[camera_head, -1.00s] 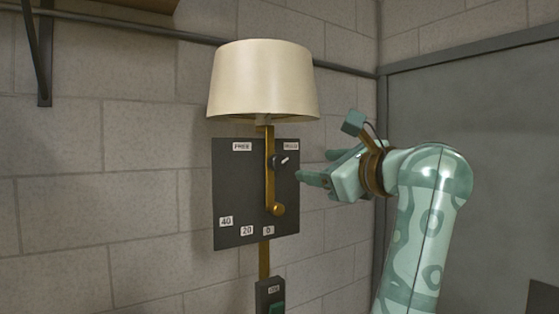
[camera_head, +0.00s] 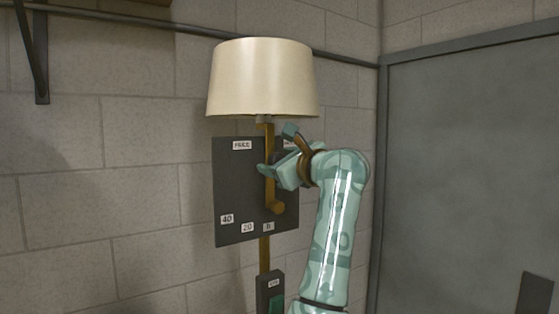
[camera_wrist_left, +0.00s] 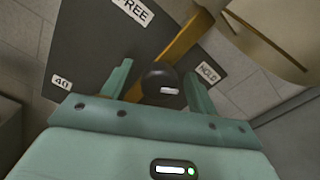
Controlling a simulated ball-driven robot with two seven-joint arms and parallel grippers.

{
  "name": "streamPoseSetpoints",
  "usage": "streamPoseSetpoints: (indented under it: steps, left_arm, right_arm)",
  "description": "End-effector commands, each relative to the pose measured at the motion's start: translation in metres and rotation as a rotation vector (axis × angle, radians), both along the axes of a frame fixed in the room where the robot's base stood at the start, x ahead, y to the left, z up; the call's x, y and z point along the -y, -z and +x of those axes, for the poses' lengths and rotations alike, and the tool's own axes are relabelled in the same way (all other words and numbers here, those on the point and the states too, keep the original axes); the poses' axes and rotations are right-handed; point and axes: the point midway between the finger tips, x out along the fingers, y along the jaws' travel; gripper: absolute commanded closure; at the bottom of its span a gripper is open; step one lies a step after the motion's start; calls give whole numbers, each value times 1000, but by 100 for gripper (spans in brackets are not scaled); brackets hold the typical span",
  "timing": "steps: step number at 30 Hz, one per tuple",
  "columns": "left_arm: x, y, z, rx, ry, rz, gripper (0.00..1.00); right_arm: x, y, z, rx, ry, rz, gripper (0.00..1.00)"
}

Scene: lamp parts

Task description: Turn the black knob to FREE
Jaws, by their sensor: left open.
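The black knob (camera_wrist_left: 158,80) sits on the dark panel (camera_head: 230,195), below the lampshade. Its white mark (camera_wrist_left: 170,91) lies on the side toward the HOLD label (camera_wrist_left: 208,73). The FREE label (camera_wrist_left: 133,11) is at the top left in the left wrist view, and it also shows in the head view (camera_head: 242,145). My left gripper (camera_head: 273,166) is at the panel, with its open fingers (camera_wrist_left: 159,72) on either side of the knob. I cannot tell whether they touch it. In the head view the gripper largely hides the knob and the HOLD label.
A cream lampshade (camera_head: 262,80) stands just above my gripper. A brass bar (camera_head: 269,190) with a rounded end runs down the panel beside the knob. A small switch box (camera_head: 269,290) hangs below.

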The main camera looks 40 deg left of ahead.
Motion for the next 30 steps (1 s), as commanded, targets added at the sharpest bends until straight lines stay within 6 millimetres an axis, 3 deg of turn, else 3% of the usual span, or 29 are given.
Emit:
streamPoseSetpoints:
  steps: [1,5,17,30]
  left_arm:
    - [0,0,0,0,0,0,49]
    - [0,0,0,-1,0,0,85]
    - [0,1,0,47,0,-18,85]
    - [0,3,-1,354,0,-144,85]
  right_arm:
    - [0,0,0,0,0,0,64]
    - [0,0,0,0,0,-1,64]
    - [2,6,0,1,1,-2,64]
    - [3,37,-1,-3,0,-4,64]
